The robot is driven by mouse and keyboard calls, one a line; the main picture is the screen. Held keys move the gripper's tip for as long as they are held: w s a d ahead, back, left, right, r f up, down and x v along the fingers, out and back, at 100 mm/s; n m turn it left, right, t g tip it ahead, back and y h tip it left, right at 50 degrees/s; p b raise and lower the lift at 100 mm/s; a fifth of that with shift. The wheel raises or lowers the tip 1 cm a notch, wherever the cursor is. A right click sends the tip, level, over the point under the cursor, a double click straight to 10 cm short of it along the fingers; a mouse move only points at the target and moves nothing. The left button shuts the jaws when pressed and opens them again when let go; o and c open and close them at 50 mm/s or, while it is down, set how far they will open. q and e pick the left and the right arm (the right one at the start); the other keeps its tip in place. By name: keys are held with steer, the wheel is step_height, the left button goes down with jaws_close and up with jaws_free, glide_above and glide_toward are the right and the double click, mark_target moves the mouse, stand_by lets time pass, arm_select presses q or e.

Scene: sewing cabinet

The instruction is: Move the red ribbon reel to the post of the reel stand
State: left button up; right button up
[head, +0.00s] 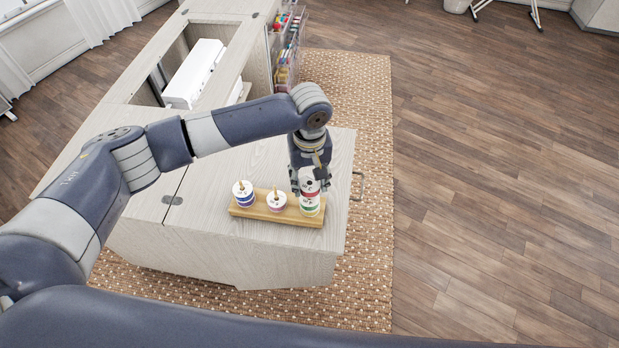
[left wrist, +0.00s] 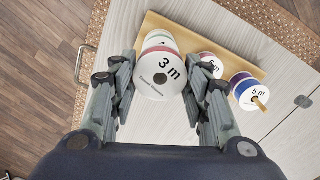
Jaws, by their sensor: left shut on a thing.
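The red ribbon reel (head: 310,186) has white flanges and a thin red band. My left gripper (head: 308,180) is shut on it from above. In the left wrist view the reel's white face (left wrist: 162,76) reads "3 m" and lies between the fingers (left wrist: 163,92). The wooden reel stand (head: 251,212) lies on the cabinet top. A green reel (head: 309,209) is at the stand's right end, directly below the red one; I cannot tell whether the two touch. The right-end post is hidden by the reels. My right gripper is out of view.
A blue reel (head: 243,194) sits on the stand's left post and a pinkish reel (head: 277,202) on the middle one. The cabinet top (head: 215,185) is bare left of the stand. A white sewing machine (head: 195,72) sits in the opening farther back.

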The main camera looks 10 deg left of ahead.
arm_select(q)
steer(key=shift+f, duration=1.55)
steer(key=o, duration=1)
step_height(320, 180, up, 12)
stand_by(0.3)
